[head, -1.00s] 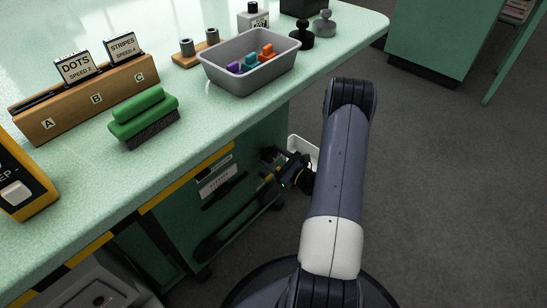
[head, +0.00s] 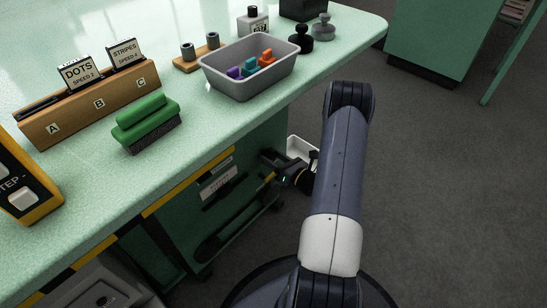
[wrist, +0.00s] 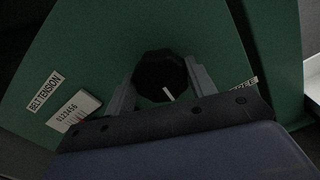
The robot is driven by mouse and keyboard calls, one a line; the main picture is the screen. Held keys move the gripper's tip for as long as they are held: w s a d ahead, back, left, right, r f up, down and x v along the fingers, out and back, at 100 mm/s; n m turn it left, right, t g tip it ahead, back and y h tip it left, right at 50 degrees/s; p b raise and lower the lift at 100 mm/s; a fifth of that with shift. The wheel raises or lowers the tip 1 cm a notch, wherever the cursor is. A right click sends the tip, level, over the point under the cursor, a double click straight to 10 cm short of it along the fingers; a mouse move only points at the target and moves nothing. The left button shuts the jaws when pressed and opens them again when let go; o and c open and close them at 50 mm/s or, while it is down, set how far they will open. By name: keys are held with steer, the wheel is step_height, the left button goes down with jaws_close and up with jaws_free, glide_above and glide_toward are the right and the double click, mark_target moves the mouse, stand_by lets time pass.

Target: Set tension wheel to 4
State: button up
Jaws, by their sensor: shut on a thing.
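The tension wheel (wrist: 158,72) is a dark, faceted knob on a green panel, with a white pointer mark toward the lower right of its face in the wrist view. My gripper (wrist: 162,82) has one finger on each side of the wheel and is shut on it. A "BELT TENSION" label (wrist: 45,92) and a white plate with digits from 0 to 6 (wrist: 73,111) lie to the left. I cannot tell which number the pointer matches. In the head view my gripper (head: 287,174) is low beside the bench; the wheel is hidden there.
The green bench top (head: 215,130) overhangs the panel. On it are a grey bin (head: 248,84), a green brush (head: 147,122) and a wooden card rack (head: 95,105). A white tray (head: 301,149) sits just behind my gripper. The floor at right is clear.

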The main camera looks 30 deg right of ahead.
steer(key=shift+m, duration=1.2)
steer(key=o, duration=1)
steer(key=shift+p, duration=0.3)
steer(key=p+v, duration=0.2)
steer(key=v, duration=0.9)
